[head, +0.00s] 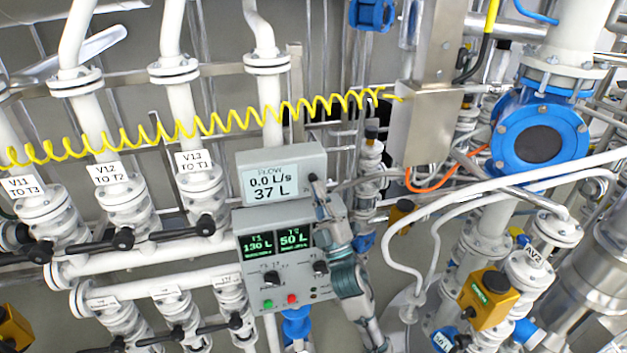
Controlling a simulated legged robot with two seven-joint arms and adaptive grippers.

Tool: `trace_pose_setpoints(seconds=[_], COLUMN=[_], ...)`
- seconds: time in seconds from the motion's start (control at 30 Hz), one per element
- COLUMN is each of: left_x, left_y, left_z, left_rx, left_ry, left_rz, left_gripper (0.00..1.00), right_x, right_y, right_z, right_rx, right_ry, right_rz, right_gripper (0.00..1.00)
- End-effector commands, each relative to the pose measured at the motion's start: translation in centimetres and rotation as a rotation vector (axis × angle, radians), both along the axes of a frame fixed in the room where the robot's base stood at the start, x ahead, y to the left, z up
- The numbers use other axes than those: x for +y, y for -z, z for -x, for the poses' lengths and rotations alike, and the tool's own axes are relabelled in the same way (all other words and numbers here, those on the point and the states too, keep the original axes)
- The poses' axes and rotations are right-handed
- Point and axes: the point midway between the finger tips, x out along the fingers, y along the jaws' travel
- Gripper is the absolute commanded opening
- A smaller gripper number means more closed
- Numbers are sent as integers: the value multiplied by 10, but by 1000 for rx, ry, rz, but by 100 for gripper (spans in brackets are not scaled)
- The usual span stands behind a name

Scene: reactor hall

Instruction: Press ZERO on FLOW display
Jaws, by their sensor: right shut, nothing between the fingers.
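The FLOW display (270,184) is a grey box with a pale screen reading 0.0 L/s and 37 L, in the middle of the head view. My right gripper (314,180) reaches up from below, shut and empty, with its fingertips at the right side of the FLOW box's front. I cannot tell whether the fingertips touch the box. No ZERO button can be made out; the fingers cover part of the face right of the screen. My left gripper is not in view.
Below the FLOW display is a grey control box (260,282) with green readouts of 130 L and 50 L, knobs and green and red buttons. A yellow coiled cable (220,122) crosses above. White pipes with black-handled valves stand left, a blue flanged valve (540,140) right.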

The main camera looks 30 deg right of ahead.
Motion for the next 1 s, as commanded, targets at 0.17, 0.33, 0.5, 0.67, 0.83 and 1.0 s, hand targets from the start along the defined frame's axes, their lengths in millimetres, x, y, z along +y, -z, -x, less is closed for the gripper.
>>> trace_pose_setpoints(seconds=[0.17, 0.33, 0.5, 0.67, 0.83, 1.0], left_x=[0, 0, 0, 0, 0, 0], left_y=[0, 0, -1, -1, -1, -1], left_z=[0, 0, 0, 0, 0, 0], left_rx=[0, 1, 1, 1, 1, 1], left_ry=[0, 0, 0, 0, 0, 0], left_rz=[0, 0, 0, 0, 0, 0], left_gripper=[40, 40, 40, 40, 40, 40], right_x=[0, 0, -1, -1, -1, -1], right_y=[0, 0, -2, -2, -2, -2], right_z=[0, -1, -6, -7, -7, -8], right_rx=[0, 0, 0, 0, 0, 0], right_ry=[0, 0, 0, 0, 0, 0], right_rz=[0, 0, 0, 0, 0, 0], right_gripper=[0, 0, 0, 0, 0, 0])
